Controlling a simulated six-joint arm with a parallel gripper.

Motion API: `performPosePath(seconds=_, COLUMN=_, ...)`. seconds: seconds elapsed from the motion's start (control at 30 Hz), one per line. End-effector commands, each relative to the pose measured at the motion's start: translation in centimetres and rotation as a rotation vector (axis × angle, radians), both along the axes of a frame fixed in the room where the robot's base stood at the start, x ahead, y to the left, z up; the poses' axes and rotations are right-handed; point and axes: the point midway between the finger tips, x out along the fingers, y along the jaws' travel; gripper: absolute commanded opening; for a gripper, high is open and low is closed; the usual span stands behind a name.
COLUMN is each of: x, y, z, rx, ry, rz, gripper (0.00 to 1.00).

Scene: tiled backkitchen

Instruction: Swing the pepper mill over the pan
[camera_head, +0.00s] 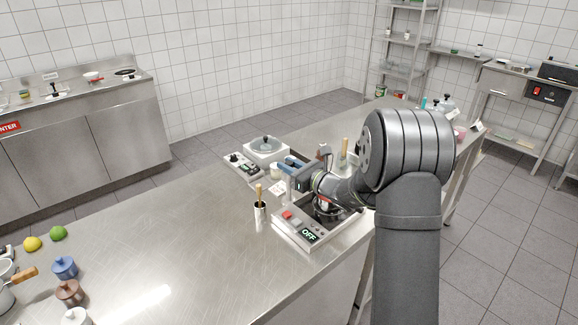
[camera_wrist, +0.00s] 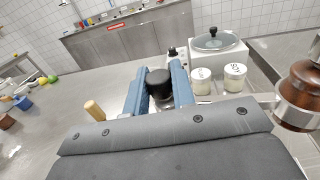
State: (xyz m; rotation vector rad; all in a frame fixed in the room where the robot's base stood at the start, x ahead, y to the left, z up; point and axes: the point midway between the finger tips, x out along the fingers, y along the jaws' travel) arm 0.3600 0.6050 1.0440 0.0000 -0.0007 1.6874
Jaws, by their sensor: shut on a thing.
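My gripper (camera_head: 290,163) is over the steel counter, its blue fingers shut on a black-topped thing, which I take for the pepper mill. Its round black top (camera_wrist: 158,80) shows between the two fingers (camera_wrist: 158,90) in the wrist view; its lower part is hidden. In the head view the mill is hidden by the gripper. A dark round pan (camera_head: 326,212) appears to sit on the cooker with the OFF display (camera_head: 308,236). My arm covers much of it. The gripper is beyond the cooker, not above the pan.
A white appliance with a lidded pot (camera_head: 265,146) stands behind the gripper. Two pale labelled jars (camera_wrist: 235,78) and a brown wooden and metal device (camera_wrist: 302,95) are to the right in the wrist view. A holder with a wooden-handled tool (camera_head: 260,209) stands left of the cooker. The counter's left middle is clear.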

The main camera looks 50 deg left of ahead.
Motion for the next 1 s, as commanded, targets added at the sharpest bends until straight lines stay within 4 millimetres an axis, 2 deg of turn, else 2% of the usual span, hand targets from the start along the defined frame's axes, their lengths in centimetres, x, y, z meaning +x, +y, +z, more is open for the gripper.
performPosePath(seconds=0.5, x=-0.15, y=-0.03, z=-0.09, rx=-0.003, ry=0.003, rz=-0.318, gripper=0.00)
performPosePath(seconds=1.0, x=-0.04, y=-0.05, z=-0.07, rx=-0.002, ry=0.001, rz=-0.453, gripper=0.00)
